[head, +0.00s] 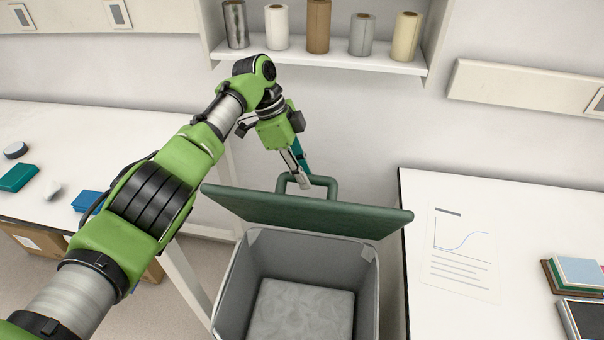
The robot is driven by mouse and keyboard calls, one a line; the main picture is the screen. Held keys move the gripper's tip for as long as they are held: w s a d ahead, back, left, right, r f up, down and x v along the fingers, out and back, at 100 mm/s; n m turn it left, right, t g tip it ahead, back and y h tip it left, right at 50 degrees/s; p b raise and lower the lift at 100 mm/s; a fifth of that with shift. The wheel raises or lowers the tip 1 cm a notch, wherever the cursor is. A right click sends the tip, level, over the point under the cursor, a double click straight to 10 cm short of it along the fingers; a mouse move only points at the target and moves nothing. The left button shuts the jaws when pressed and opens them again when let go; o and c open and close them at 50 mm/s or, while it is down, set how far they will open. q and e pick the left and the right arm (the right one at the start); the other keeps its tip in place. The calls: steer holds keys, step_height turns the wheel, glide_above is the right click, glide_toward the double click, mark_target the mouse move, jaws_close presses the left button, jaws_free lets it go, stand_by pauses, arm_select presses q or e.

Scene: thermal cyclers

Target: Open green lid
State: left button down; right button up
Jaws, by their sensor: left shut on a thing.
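The green lid (308,212) stands tilted up at the back rim of a grey open bin (250,283). Its green handle (333,187) sticks out on the far side of the lid. My left gripper (303,182) reaches down from above and behind the lid and is shut on the handle, at its left part. The inside of the bin shows, with a lighter grey floor. The contact between fingertips and handle is small and partly hidden. My right gripper is not in view.
A white table (420,300) with a printed sheet (462,252) and stacked books (578,272) stands close on the right. A white bench (90,125) is on the left under my arm. A wall shelf (320,55) with several rolls hangs above.

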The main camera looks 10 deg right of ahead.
arm_select(q)
steer(key=c, duration=1.9)
jaws_free()
steer(key=shift+w+f, duration=0.1)
steer(key=shift+f, duration=0.4)
steer(key=shift+w+d, duration=0.15)
steer(key=shift+w, duration=0.2)
steer(key=shift+s+r, duration=0.15)
steer(key=shift+r, duration=0.1)
steer(key=v, duration=0.7)
steer(key=shift+w, duration=0.2)
steer(key=shift+s+f, duration=0.1)
steer(key=shift+f, duration=0.05)
